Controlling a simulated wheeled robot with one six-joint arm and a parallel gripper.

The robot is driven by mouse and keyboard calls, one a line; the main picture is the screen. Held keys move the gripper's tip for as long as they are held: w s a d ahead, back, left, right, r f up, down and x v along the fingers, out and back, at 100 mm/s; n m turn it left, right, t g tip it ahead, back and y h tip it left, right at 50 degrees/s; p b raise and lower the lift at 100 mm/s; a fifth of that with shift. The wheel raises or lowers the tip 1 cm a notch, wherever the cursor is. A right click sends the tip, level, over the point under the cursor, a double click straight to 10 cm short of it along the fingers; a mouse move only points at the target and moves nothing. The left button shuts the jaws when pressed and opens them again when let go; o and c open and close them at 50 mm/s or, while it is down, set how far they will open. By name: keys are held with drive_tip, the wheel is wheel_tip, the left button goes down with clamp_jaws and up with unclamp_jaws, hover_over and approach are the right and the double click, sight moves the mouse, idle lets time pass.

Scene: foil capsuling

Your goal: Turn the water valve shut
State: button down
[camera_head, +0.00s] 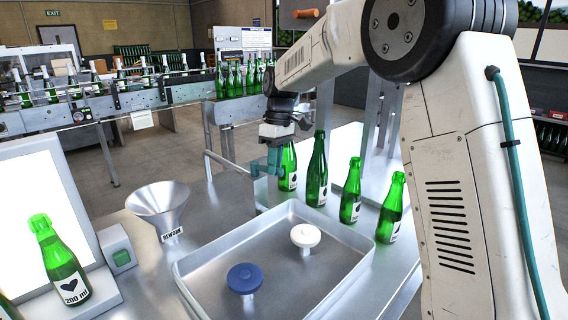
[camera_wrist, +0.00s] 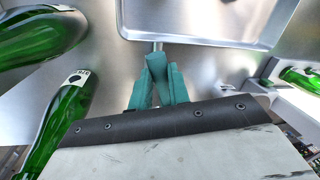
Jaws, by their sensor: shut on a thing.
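My gripper (camera_head: 266,166) points down at the far left corner of a metal tray (camera_head: 182,270), beside a green bottle (camera_head: 288,168). In the wrist view its teal fingers (camera_wrist: 158,64) are closed together on a small metal piece (camera_wrist: 158,46), near the tray's rim (camera_wrist: 190,42). The fingers hide most of this piece, so I cannot tell whether it is the water valve's handle. A blue round knob (camera_head: 245,278) and a white round knob (camera_head: 305,236) stand inside the tray. I cannot make out a clearly marked water valve.
Several green bottles, one here (camera_head: 317,170), stand behind and right of the tray. A metal funnel (camera_head: 158,205) and a labelled bottle (camera_head: 60,262) are at the left. A conveyor (camera_head: 180,93) with bottles runs behind. The tray's middle is mostly free.

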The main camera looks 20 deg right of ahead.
drive_tip(key=w+n+h, duration=0.2)
drive_tip(key=w+n, duration=0.5)
drive_tip(key=n, duration=0.7)
drive_tip(key=shift+d+h, duration=0.25)
drive_tip(key=shift+h, duration=0.05)
drive_tip(key=shift+w, duration=0.15)
drive_tip(key=c, duration=1.3)
unclamp_jaws()
drive_tip(key=r, duration=0.2)
drive_tip(key=w+r, duration=0.1)
drive_tip(key=r, duration=0.4)
drive_tip(key=shift+w+a+r, duration=0.2)
drive_tip(key=shift+a+r, duration=0.15)
